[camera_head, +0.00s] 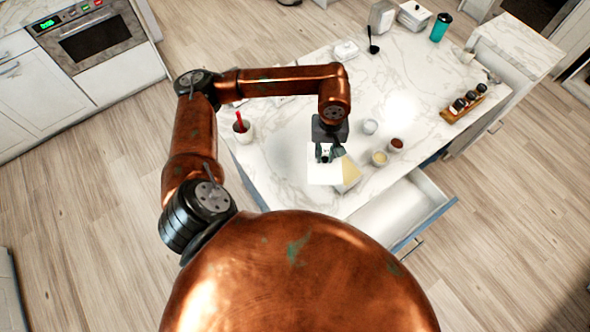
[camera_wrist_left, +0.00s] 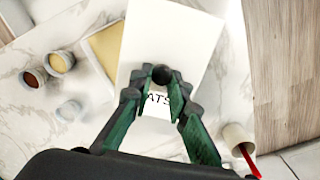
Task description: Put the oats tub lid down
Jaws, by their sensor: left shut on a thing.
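The oats tub lid (camera_head: 322,174) is a flat white square with a black knob (camera_wrist_left: 161,75). My left gripper (camera_head: 325,157) is shut on that knob, and in the left wrist view the lid (camera_wrist_left: 185,32) lies under its green fingers. Black letters, partly hidden, read "ATS" between the fingers. A box-like thing with a tan face (camera_head: 350,171), perhaps the open oats tub, sits beside the lid and is partly covered by it; it also shows in the left wrist view (camera_wrist_left: 103,50). I cannot tell whether the lid touches the counter. My right gripper is out of view.
Small bowls (camera_head: 379,158) stand right of the lid. A pot with a red utensil (camera_head: 240,127) stands left on the marble counter (camera_head: 290,180). An open drawer (camera_head: 405,208) juts out at the front right. A rack of jars (camera_head: 464,105) is farther right.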

